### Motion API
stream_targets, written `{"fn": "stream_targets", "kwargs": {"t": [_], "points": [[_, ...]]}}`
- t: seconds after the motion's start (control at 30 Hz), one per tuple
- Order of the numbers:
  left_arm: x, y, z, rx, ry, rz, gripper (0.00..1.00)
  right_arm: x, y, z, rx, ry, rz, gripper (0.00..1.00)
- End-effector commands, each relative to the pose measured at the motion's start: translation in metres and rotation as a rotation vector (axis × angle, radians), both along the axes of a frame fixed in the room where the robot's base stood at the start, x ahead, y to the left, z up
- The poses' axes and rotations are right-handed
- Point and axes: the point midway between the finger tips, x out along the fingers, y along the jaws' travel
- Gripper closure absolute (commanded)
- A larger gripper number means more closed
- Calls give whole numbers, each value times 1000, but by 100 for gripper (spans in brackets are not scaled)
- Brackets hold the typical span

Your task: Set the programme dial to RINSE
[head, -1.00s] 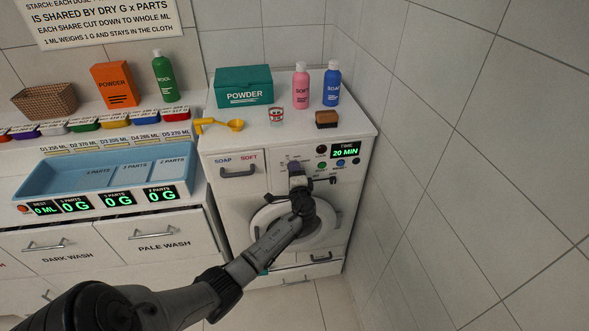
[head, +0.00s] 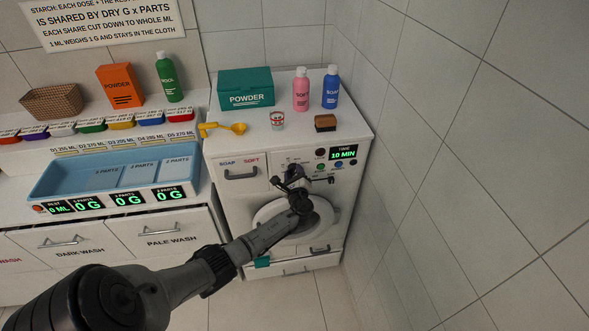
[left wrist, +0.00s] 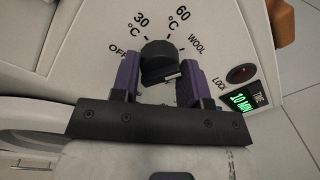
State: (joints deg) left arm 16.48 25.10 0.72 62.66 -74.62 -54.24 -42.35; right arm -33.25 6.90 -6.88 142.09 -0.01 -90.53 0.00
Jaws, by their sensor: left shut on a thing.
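The programme dial (left wrist: 159,54) is a dark round knob on the washer's white front panel. My left gripper (left wrist: 160,70) is shut on it, with one purple finger on each side. A light mark shows on the dial's lower right part in the left wrist view. Printed around it are OFF, 30°C, 60°C and WOOL. No RINSE label is readable; the fingers and gripper body cover the panel below the dial. In the head view my left gripper (head: 291,178) hides most of the dial. The time display (head: 344,154) reads 10 MIN. My right gripper is not in view.
The washer (head: 229,199) stands against a tiled wall at right. On its top are a green powder box (head: 246,90), pink (head: 301,92) and blue (head: 331,91) bottles, a small cup (head: 277,122), a brush (head: 325,123) and a yellow scoop (head: 225,128). Drawers stand to the left.

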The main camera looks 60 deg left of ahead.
Motion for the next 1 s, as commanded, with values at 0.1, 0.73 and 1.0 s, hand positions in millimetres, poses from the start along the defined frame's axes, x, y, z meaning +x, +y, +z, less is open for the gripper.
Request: {"fn": "stream_targets", "kwargs": {"t": [0.1, 0.73, 1.0], "points": [[-1, 1, 4, 40, 105, 0, 82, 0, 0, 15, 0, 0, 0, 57], [-1, 1, 4, 251, 635, 0, 82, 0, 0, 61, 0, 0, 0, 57], [-1, 1, 3, 312, 789, 0, 82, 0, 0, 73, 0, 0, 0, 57]]}}
